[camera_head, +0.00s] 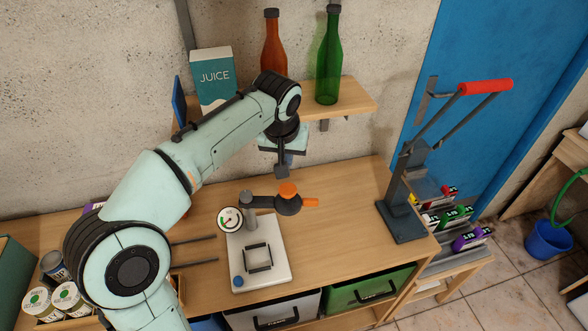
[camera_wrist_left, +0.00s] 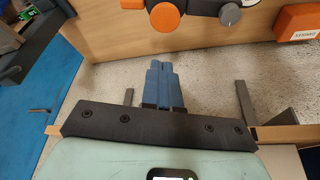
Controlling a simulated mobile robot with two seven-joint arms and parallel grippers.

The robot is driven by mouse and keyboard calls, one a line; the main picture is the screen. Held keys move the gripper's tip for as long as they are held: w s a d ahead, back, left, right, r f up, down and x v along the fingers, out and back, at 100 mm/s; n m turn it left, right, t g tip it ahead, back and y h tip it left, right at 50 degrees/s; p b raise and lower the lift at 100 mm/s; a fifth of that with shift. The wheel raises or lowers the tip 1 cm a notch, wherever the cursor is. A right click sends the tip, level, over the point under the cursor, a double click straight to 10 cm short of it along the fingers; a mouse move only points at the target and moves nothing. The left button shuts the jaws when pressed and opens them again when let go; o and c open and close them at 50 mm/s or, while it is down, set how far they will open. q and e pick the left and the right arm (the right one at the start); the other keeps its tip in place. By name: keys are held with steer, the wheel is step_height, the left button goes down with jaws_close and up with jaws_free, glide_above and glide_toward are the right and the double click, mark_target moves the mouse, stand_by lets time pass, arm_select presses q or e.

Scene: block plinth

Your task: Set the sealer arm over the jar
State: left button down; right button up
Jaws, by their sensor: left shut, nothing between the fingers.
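The sealer stands on the bench with a white base (camera_head: 277,274), a short grey post and a round gauge (camera_head: 230,219). Its sealer arm (camera_head: 262,201), with an orange knob (camera_head: 288,189) and orange tip, points right from the post, behind and beside the dark square frame (camera_head: 258,258) on the base. I cannot clearly make out a jar in that frame. My left gripper (camera_head: 284,168) points down above and behind the arm, apart from it. In the left wrist view its blue fingers (camera_wrist_left: 162,68) are together and empty; an orange part (camera_wrist_left: 165,20) shows beyond them. My right gripper is not seen.
A shelf (camera_head: 350,98) holds a juice carton (camera_head: 213,78), a brown bottle (camera_head: 273,45) and a green bottle (camera_head: 328,60) behind my arm. A lever press (camera_head: 400,205) with a red handle stands right. Round-topped containers (camera_head: 68,298) sit at left. The bench between sealer and press is clear.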

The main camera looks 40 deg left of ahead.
mark_target(291, 187)
arm_select(q)
steer(key=x, duration=1)
steer(key=shift+b, duration=0.35)
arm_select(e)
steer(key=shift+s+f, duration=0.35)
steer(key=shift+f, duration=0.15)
arm_select(q)
steer(key=shift+s+d+m+h+b, duration=0.3)
steer(key=shift+s+d+m+b, duration=0.15)
steer(key=shift+s+d+m, duration=0.35)
steer(key=s+d+m+h+b, duration=0.1)
steer(key=s+m+h+b, duration=0.3)
steer(key=s+m, duration=0.8)
steer(key=shift+s+g, duration=0.3)
steer(key=shift+s, duration=0.15)
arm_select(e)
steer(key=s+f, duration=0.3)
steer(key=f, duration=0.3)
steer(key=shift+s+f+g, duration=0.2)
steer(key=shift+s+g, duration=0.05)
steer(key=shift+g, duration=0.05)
